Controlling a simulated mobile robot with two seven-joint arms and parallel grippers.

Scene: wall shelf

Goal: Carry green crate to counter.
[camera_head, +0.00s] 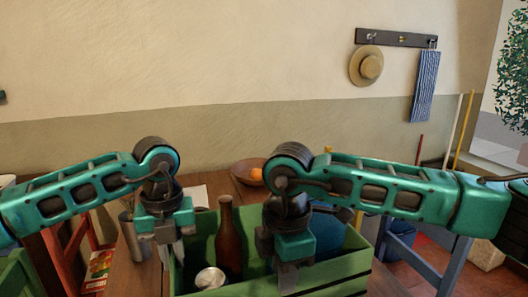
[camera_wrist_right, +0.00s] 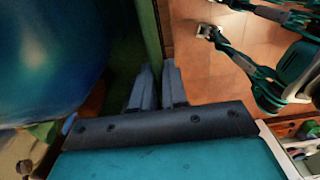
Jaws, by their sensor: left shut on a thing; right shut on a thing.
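The green crate (camera_head: 343,274) is at the bottom centre of the head view, in front of the wooden table. It holds a brown bottle (camera_head: 230,245), a pale can (camera_head: 210,278) and a blue rounded thing (camera_head: 328,236). My left gripper (camera_head: 171,252) is shut on the crate's left side. My right gripper (camera_head: 288,276) is shut on the crate's near right wall. In the right wrist view its fingers (camera_wrist_right: 157,90) close on the green wall (camera_wrist_right: 147,28), beside the blue thing (camera_wrist_right: 50,50). The crate's bottom is hidden.
A bowl (camera_head: 247,170) with orange fruit stands at the back of the table. A utensil holder (camera_head: 133,238) is left of the crate. A red chair (camera_head: 62,250) stands left and a blue stool (camera_head: 455,262) right. A hat (camera_head: 367,66) and striped towel (camera_head: 425,85) hang behind.

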